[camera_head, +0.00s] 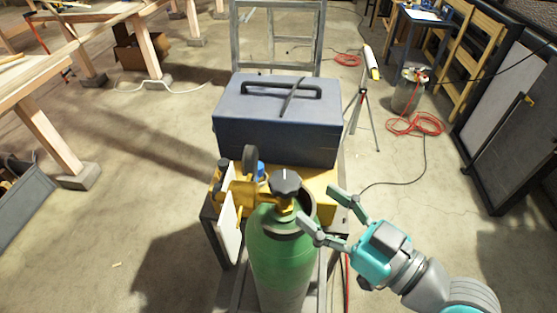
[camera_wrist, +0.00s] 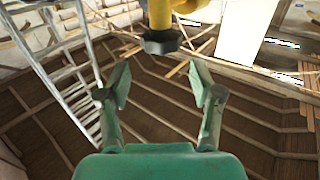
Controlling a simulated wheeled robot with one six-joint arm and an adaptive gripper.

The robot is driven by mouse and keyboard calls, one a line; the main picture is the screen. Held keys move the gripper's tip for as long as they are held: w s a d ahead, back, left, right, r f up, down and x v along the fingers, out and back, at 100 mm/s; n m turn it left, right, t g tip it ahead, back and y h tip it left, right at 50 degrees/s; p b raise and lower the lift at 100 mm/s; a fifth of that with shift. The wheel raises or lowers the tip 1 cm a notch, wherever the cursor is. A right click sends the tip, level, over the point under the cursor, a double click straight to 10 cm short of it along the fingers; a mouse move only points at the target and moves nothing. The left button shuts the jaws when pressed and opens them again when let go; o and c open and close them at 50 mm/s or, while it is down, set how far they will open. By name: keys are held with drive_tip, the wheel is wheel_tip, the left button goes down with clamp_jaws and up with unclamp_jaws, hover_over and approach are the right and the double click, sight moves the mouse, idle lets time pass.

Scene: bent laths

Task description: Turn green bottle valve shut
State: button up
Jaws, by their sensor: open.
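The green bottle (camera_head: 281,262) stands upright at the lower middle of the head view. Its dark lobed valve knob (camera_head: 285,184) sits on top, with a pale line marked on it. A yellow valve body is under and beside the knob. My gripper (camera_head: 318,205) is open and empty, to the right of the knob and apart from it. In the wrist view the knob (camera_wrist: 162,42) shows at the top middle, beyond the open fingertips of my gripper (camera_wrist: 157,80). The bottle's body is not clearly seen in the wrist view.
A blue-grey toolbox (camera_head: 278,125) stands behind the bottle on a yellow-topped stand (camera_head: 318,183). A white panel (camera_head: 229,228) is left of the bottle. A tripod (camera_head: 364,105) and red hose (camera_head: 414,124) lie farther back right. Open floor is on both sides.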

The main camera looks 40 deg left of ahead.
sight(285, 185)
drive_tip(key=shift+a, duration=0.4)
drive_tip(key=a, duration=0.6)
drive_tip(key=w+a, duration=0.1)
drive_tip(key=a, duration=0.3)
drive_tip(key=c, duration=0.9)
